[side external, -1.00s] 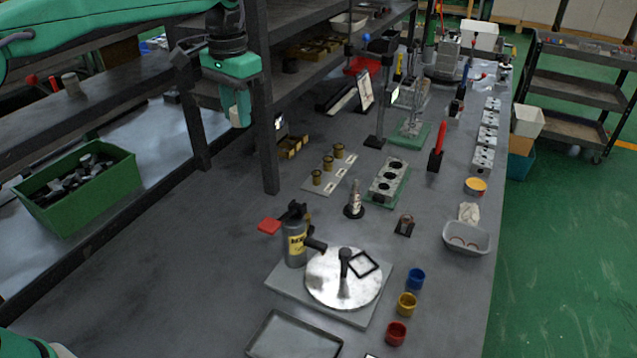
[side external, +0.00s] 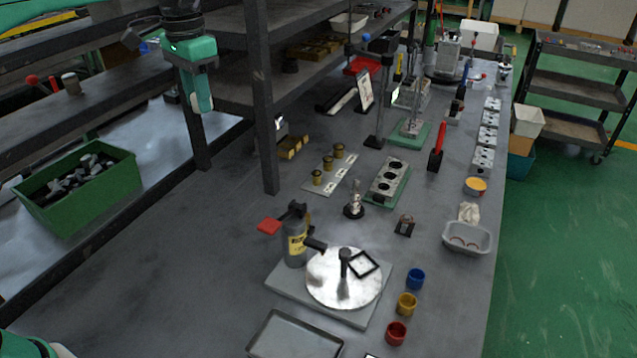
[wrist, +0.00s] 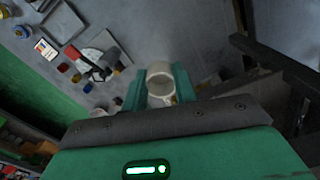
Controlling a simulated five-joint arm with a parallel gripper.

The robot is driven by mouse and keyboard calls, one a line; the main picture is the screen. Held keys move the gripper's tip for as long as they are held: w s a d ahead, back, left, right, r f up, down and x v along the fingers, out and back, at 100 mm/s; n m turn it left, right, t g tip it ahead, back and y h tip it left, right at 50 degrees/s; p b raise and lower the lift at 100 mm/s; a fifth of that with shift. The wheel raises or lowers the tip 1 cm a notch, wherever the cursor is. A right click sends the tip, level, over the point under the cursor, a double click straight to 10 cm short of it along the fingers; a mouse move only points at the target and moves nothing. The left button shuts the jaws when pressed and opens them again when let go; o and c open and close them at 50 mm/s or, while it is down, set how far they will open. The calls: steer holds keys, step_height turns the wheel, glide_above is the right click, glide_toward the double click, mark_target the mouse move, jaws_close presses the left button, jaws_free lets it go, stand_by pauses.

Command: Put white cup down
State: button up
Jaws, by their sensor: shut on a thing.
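The white cup (wrist: 160,74) shows in the wrist view between the two green fingers of my gripper (wrist: 157,86), with its open rim facing away from the camera's lower edge. My gripper is shut on the cup. In the side external view my gripper (side external: 203,98) hangs at the upper left, fingers pointing down, in the air near the shelf post.
A dark shelf post (side external: 263,110) stands right of my gripper. A green bin (side external: 75,185) of dark parts sits at left. A grey bottle (side external: 296,243) stands by a round metal disc (side external: 345,290). The grey bench (side external: 200,270) is bare at front left.

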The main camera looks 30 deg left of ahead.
steer(key=s+d+f, duration=0.3)
steer(key=d+f, duration=0.2)
steer(key=d, duration=0.6)
steer(key=s+d+f, duration=0.3)
steer(key=d+f, duration=0.2)
steer(key=d, duration=0.7)
steer(key=s+d+f+m, duration=0.1)
steer(key=s+d+f, duration=0.4)
steer(key=s+d, duration=0.35)
steer(key=s+d+f, duration=0.5)
steer(key=s+d, duration=0.2)
steer(key=s, duration=0.2)
glide_above(351, 340)
step_height(351, 340, down, 7)
steer(key=shift+r, duration=0.1)
steer(key=shift+f, duration=2.05)
steer(key=shift+f, duration=0.2)
steer(key=o, duration=0.9)
steer(key=shift+o, duration=0.2)
